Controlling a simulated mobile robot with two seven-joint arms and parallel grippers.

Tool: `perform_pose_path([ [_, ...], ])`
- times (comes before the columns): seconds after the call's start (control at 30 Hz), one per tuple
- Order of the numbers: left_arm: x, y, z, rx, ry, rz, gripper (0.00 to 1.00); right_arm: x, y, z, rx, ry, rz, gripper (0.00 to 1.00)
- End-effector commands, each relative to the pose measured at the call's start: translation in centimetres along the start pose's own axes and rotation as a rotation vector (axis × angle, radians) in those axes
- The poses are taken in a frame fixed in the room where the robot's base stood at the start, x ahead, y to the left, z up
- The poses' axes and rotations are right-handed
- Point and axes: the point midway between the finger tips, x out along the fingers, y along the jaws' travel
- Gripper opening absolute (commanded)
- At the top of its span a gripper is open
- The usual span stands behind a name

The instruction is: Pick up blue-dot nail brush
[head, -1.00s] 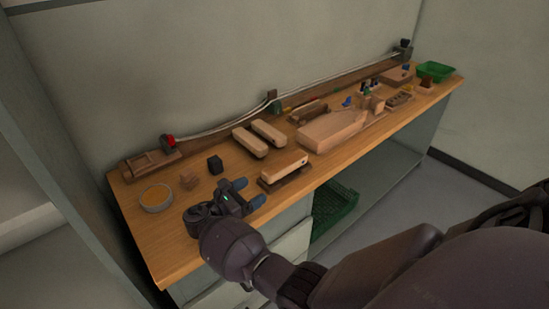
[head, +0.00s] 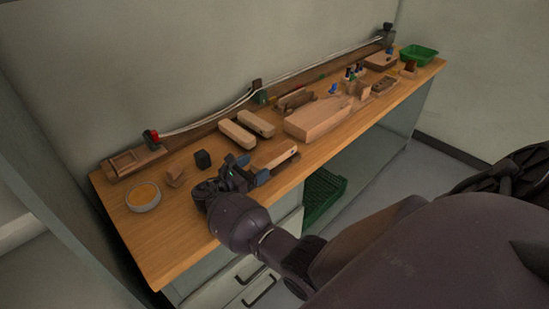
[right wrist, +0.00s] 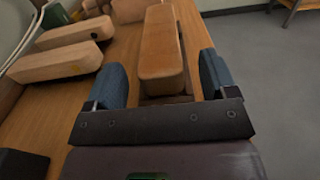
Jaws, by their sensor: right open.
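A pale wooden brush block (head: 284,157) sits on a dark wooden base near the bench's front edge, partly hidden by my right gripper (head: 256,170). In the right wrist view this block (right wrist: 161,45) lies lengthwise between my two blue fingertips, with a gap on each side. The right gripper is open and holds nothing. I cannot make out a blue dot on any block. My left gripper is not in view.
A large wooden block (head: 318,120) and a green tray (head: 418,54) lie farther right. The bench's front left is clear.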

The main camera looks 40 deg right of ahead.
Motion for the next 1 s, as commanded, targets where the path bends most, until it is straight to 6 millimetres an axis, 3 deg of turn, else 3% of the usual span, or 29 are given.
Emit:
perform_pose_path([
  [0.23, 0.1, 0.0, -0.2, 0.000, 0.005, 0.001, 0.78, 3.4, 0.0, 0.0, -0.001, -0.002, -0.002, 0.79],
  [0.53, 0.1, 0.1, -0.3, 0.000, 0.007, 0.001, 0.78, 4.0, 0.1, 0.0, 0.000, -0.001, 0.000, 0.77],
  [0.9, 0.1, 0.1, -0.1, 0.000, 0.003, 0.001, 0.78, 3.9, 0.0, 0.0, -0.001, -0.001, -0.001, 0.20],
  [1.0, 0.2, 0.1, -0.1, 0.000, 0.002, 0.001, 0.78, 3.9, 0.1, 0.1, 0.000, -0.002, 0.000, 0.20],
])
